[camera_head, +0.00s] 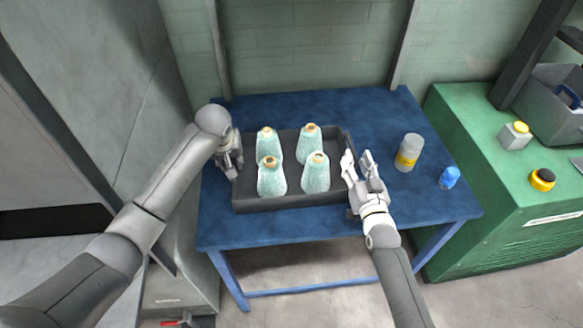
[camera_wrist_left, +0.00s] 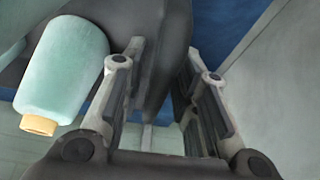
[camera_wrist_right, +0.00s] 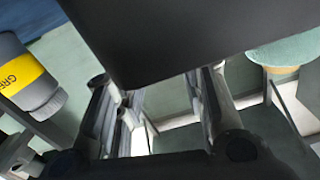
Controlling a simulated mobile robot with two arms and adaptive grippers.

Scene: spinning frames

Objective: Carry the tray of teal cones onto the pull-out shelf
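A dark grey tray (camera_head: 290,203) lies on the blue table (camera_head: 375,108) and holds several teal cones (camera_head: 271,180) with tan tips, all upright. My left gripper (camera_head: 231,163) is at the tray's left wall. In the left wrist view its fingers (camera_wrist_left: 163,95) are open with the dark tray wall (camera_wrist_left: 168,50) between them, and a teal cone (camera_wrist_left: 62,65) is beside them. My right gripper (camera_head: 358,162) is open at the tray's right wall. In the right wrist view the tray wall (camera_wrist_right: 180,35) hides part of the space by its fingers (camera_wrist_right: 160,105). The pull-out shelf cannot be made out.
A brick wall stands behind.

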